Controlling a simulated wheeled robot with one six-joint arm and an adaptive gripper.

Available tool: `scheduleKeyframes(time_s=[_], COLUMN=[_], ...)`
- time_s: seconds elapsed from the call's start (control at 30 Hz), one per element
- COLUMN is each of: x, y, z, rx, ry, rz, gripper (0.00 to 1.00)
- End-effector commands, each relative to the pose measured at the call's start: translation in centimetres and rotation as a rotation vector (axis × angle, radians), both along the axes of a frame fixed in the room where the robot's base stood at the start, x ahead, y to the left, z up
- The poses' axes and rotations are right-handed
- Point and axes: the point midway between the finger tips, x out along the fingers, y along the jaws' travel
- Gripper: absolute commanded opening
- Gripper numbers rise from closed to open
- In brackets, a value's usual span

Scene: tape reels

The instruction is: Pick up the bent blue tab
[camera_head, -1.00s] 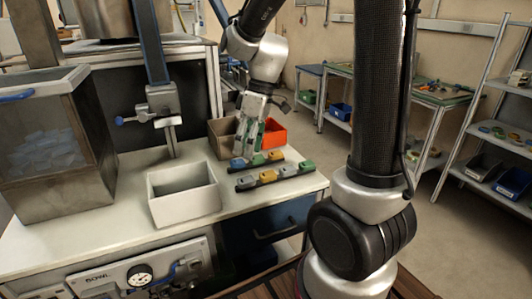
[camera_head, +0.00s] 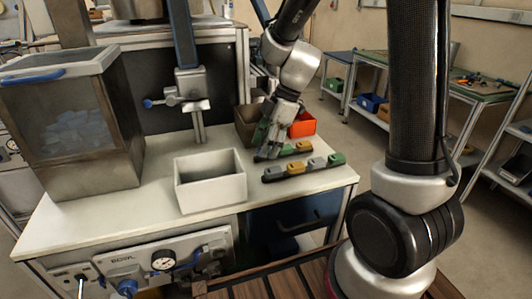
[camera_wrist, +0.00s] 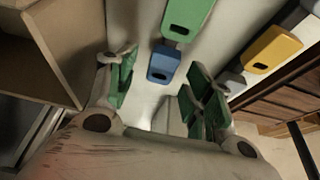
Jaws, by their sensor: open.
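A blue tab (camera_wrist: 162,64) with a dark slot shows in the wrist view, just below a green tab (camera_wrist: 187,18). I cannot tell whether it is bent. My gripper (camera_wrist: 165,92) is open, its green-padded fingers on either side of the view and the blue tab between and ahead of them. No contact with the tab shows. In the head view my gripper (camera_head: 268,148) is low over the left end of the rear tab row, where it hides part of that row. A yellow tab (camera_head: 303,147) of that row shows to its right.
A front row of tabs (camera_head: 303,168) lies close by; its yellow tab (camera_wrist: 273,49) shows in the wrist view. An open white box (camera_head: 211,188) stands left of the rows. An orange bin (camera_head: 303,125) and brown bin (camera_head: 245,125) stand behind. A clear-sided container (camera_head: 75,135) is at left.

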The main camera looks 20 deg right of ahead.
Motion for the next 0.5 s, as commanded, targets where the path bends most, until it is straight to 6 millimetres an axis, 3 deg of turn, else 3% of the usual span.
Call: scheduleKeyframes(time_s=[0.3,0.5], x=[-0.03,-0.02], y=[0.33,0.32], z=[-0.79,-0.77], rx=[-0.001,-0.001], ry=[0.0,0.0], rz=[0.0,0.0], gripper=[0.52,0.19])
